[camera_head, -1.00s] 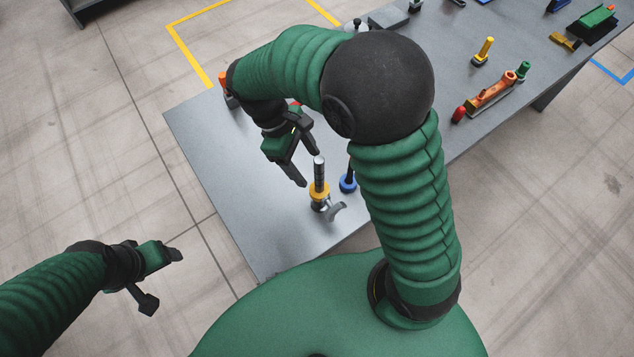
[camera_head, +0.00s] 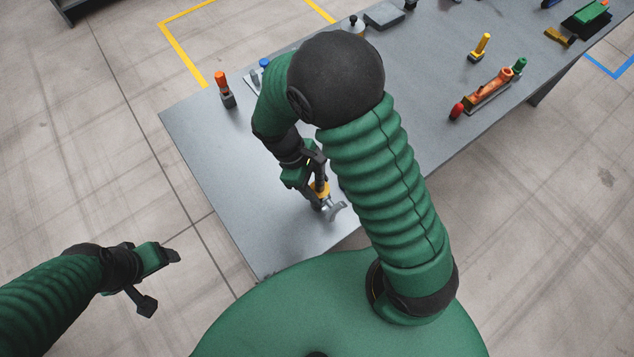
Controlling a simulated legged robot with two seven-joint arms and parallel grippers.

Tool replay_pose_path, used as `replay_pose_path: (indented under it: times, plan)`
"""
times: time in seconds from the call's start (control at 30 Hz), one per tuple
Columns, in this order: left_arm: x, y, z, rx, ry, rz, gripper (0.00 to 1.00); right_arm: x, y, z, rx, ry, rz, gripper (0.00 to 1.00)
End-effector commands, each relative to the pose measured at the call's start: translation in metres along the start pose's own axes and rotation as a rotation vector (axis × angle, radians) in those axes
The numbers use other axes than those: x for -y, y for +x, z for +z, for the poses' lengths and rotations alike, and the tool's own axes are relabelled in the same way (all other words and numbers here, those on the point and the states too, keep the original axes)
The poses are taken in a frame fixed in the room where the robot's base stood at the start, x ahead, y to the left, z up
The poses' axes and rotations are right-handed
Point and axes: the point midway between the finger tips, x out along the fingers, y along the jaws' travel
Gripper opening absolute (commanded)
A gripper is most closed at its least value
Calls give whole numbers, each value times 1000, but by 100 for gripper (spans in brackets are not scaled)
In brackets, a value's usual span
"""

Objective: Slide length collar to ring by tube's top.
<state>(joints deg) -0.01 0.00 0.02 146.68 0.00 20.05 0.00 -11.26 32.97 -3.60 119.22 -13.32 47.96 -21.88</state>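The tube tool stands on the table with a yellow collar (camera_head: 320,188) around its lower part and a silver curved lever (camera_head: 335,210) at its base. My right gripper (camera_head: 317,190) is down at the tube, its dark fingers beside the collar. Whether they are open or closed on it cannot be made out. The gripper and wrist hide the tube's upper part and any ring by its top. My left gripper (camera_head: 164,280) is open and empty, off the table at the lower left.
The grey table (camera_head: 215,150) is bare to the left of the tool. An orange-topped piece (camera_head: 223,88) stands at the far left. A rack with orange parts (camera_head: 487,93), a red piece (camera_head: 456,110) and a yellow piece (camera_head: 481,47) are to the right. My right arm covers the table's middle.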

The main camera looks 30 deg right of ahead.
Motion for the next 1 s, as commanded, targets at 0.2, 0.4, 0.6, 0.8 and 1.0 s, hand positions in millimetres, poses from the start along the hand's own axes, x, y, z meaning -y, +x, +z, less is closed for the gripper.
replay_pose_path:
  times: [0.2,0.4,0.6,0.8,1.0]
  plan:
    - [0,0,0,0,-1,0,71,-2,-1,-1,-4,0,3,12]
    - [0,0,0,0,-1,0,71,-2,-1,-1,-6,-1,3,0]
    - [0,-2,0,0,0,0,71,-2,-3,0,-5,0,4,0]
    - [0,-32,-8,0,-1,0,71,-3,-33,12,-6,1,5,0]
    - [0,-66,-16,0,0,0,71,-3,-68,26,-5,2,6,0]
